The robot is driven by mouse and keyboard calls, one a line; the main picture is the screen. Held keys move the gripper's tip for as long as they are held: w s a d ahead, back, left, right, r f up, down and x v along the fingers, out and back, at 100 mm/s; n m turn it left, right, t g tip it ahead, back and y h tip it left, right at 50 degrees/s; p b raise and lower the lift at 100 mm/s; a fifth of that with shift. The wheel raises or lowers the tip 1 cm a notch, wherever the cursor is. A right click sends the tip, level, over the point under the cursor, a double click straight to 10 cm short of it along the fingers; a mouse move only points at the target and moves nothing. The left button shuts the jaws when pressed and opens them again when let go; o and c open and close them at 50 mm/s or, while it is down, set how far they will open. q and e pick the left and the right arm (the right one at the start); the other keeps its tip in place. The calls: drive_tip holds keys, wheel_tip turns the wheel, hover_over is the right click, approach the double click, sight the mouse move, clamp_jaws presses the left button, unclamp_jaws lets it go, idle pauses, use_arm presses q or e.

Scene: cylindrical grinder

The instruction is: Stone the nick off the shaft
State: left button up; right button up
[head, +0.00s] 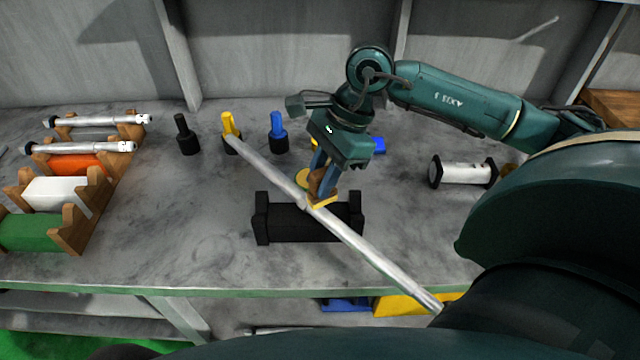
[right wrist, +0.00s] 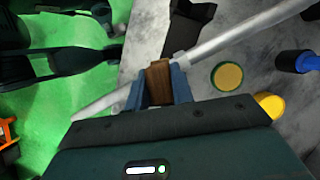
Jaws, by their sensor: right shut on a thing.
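The shaft (head: 265,167) is a long silver rod lying diagonally across a black block-like stand (head: 300,222) on the bench. Its near end extends past the front edge. My right gripper (head: 322,184) is over the shaft near the stand, shut on a brown block with a yellow foot, apparently the stone (head: 320,201). The foot is at the shaft; whether it touches, I cannot tell. In the right wrist view the brown block (right wrist: 159,82) sits between blue fingers, with the shaft (right wrist: 240,37) behind it. No nick can be made out. My left gripper is not in view.
Black (head: 185,135), yellow (head: 229,124) and blue (head: 278,128) handled pieces stand behind. Wooden racks (head: 75,235) at left hold silver rods and coloured pieces. A white roller with black ends (head: 463,172) lies right. Bench left of the stand is clear.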

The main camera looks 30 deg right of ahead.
drive_tip(key=shift+s+r, duration=0.2)
drive_tip(key=shift+r, duration=0.4)
drive_tip(key=shift+r+p, duration=0.8)
drive_tip(key=shift+r, duration=0.3)
wheel_tip(320, 180, up, 2)
drive_tip(key=shift+p, duration=0.5)
drive_tip(key=shift+r, duration=0.15)
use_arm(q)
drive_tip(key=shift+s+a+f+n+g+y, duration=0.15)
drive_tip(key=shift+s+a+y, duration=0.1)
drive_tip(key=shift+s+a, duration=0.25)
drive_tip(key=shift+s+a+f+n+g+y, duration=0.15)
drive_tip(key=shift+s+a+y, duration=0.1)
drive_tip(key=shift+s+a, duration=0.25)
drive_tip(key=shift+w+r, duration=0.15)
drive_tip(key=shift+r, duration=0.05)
